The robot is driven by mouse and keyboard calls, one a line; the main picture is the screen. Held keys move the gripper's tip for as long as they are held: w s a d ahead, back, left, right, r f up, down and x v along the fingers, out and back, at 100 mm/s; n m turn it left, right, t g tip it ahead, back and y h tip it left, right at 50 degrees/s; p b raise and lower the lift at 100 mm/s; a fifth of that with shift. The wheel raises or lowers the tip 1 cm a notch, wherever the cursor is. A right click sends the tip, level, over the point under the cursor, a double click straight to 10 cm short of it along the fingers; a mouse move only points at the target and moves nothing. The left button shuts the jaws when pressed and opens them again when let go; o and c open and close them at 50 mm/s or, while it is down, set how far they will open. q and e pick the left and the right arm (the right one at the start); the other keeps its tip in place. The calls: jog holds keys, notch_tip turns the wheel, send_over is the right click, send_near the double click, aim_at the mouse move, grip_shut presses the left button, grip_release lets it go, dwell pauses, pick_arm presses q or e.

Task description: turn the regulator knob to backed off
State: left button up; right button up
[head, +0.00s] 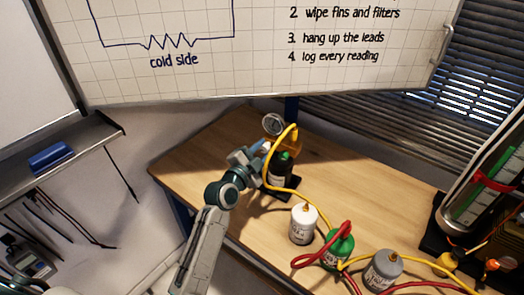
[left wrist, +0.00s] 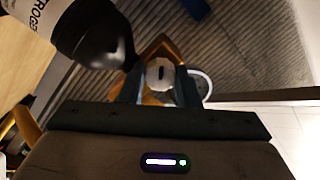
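The regulator knob (left wrist: 160,75) is pale, faceted and has a dark mark on its face. In the left wrist view it sits between the two dark fingertips of my left gripper (left wrist: 161,88), with no clear gap on either side, so the gripper looks shut on it. In the head view my left gripper (head: 256,153) is at the rig, just below the round gauge (head: 273,124) and beside a black bottle (head: 281,176) with a green top. The knob is mostly hidden there. My right gripper is not in view.
A yellow hose (head: 283,190) loops close by the gripper. A white bottle (head: 303,225), a green one (head: 340,249) and a grey one (head: 382,270) stand on the wooden table (head: 210,155). A red hose lies among them. The table's left part is clear.

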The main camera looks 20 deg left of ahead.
pick_arm(q)
jog(key=c, duration=0.4)
jog(key=shift+c, duration=0.2)
